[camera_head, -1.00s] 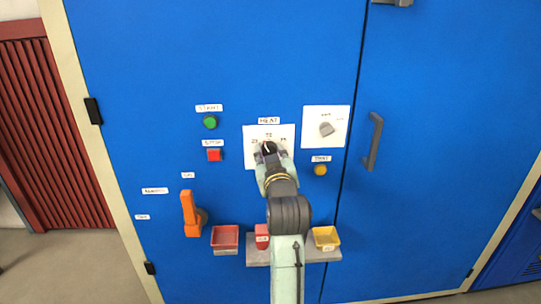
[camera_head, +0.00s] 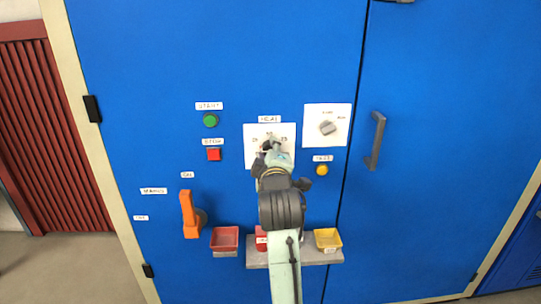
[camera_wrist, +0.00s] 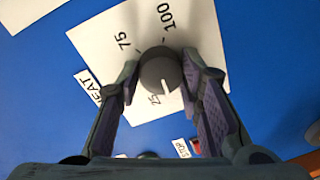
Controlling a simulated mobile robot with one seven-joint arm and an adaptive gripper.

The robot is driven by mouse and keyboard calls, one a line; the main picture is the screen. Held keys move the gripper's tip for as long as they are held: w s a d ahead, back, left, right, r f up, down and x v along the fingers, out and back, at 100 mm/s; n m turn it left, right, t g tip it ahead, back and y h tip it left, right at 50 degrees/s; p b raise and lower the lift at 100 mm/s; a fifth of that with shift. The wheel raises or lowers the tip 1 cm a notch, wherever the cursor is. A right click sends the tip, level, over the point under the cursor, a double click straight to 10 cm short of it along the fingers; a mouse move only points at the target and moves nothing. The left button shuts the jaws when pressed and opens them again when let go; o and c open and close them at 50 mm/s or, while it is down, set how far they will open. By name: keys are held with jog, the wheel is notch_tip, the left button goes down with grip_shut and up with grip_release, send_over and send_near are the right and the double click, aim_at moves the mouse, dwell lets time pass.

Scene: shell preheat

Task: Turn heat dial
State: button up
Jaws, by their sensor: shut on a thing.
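The heat dial (camera_wrist: 158,68) is a round dark grey knob with a white pointer line, on a white plate (camera_wrist: 187,22) marked 25, 75 and 100. In the wrist view its pointer faces the lower side, just beside the 25 mark. My gripper (camera_wrist: 161,72) is shut on the dial, one finger on each side. In the head view my gripper (camera_head: 268,150) covers most of the dial and the lower part of the heat plate (camera_head: 285,131).
A second white plate (camera_head: 315,112) with a grey knob is up right, above a yellow button (camera_head: 322,170). Green (camera_head: 210,120) and red (camera_head: 214,155) buttons and an orange lever (camera_head: 189,215) are left. Small bins stand on a shelf (camera_head: 258,257) below. A door handle (camera_head: 375,141) is right.

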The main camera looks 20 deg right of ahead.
jog(key=n+b, duration=0.2)
jog(key=n, duration=0.4)
jog(key=shift+h, duration=0.3)
dwell(0.3)
jog(key=o, duration=1.2)
jog(key=shift+c, duration=0.2)
jog(key=shift+a, duration=0.1)
jog(key=v, duration=0.7)
jog(key=shift+s, duration=0.25)
jog(key=shift+a+r, duration=0.1)
